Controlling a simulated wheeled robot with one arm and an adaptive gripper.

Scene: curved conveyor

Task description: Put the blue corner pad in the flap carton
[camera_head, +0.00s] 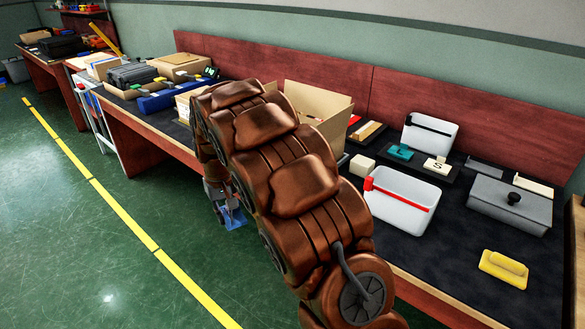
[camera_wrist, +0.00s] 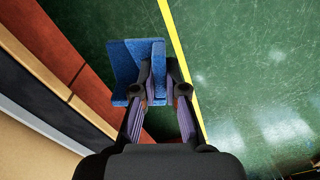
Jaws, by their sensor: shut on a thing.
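The blue corner pad (camera_wrist: 124,70) is an L-shaped blue piece, held at the fingertips of my gripper (camera_wrist: 160,75) in the wrist view. In the head view, the pad (camera_head: 235,222) shows low beside my arm, over the green floor in front of the bench edge. My gripper (camera_head: 222,198) is shut on it and partly hidden by my arm. The flap carton (camera_head: 318,101) is an open brown cardboard box with raised flaps on the bench, behind my arm. My arm hides its lower left part and most of its inside.
The dark bench top (camera_head: 455,270) holds a white bin with a red band (camera_head: 402,205), a grey lidded box (camera_head: 508,208) and a yellow block (camera_head: 503,268). A red-brown panel (camera_head: 440,105) stands behind. The floor left of the bench is clear, with a yellow line (camera_head: 125,215).

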